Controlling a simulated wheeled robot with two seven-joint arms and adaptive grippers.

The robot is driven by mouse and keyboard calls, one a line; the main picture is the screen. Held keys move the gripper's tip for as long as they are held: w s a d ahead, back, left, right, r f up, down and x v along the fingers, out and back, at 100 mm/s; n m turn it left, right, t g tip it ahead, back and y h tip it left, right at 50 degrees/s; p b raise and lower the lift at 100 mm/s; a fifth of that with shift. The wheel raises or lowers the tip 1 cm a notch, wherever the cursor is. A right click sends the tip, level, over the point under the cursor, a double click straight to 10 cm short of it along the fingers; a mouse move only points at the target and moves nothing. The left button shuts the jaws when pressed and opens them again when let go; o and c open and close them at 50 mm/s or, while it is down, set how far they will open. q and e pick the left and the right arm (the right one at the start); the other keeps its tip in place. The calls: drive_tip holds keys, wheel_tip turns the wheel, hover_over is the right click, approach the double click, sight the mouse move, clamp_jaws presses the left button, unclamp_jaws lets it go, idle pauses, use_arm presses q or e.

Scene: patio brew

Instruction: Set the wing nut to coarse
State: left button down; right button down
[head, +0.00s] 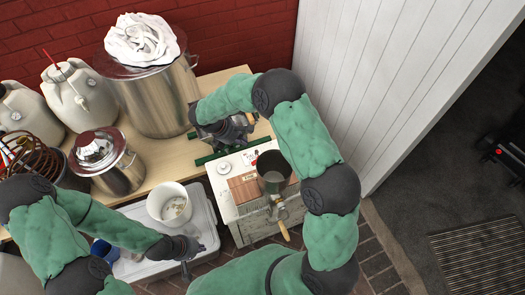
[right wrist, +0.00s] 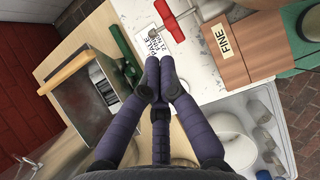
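A wooden block (right wrist: 232,62) bears the label FINE. My right gripper (right wrist: 160,72) has its fingertips together beside a green bar (right wrist: 120,48) and a metal box with a wooden bar (right wrist: 75,112). In the head view the right gripper (head: 240,128) is over the table. My left gripper (head: 186,262) is low over the grey tote; its fingers are unclear.
A big steel pot (head: 158,98) with white cloth, a smaller lidded pot (head: 118,172) and jugs (head: 78,98) crowd the left. A grey vessel (head: 272,183) with a wooden handle stands beside my right arm.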

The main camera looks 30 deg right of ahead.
drive_tip(key=b+x, duration=0.3)
drive_tip(key=x, duration=1.1)
drive_tip(key=shift+b, duration=0.3)
drive_tip(key=shift+d, duration=0.15)
drive_tip(key=shift+d+y+p, duration=0.1)
drive_tip(key=shift+y+p, duration=0.3)
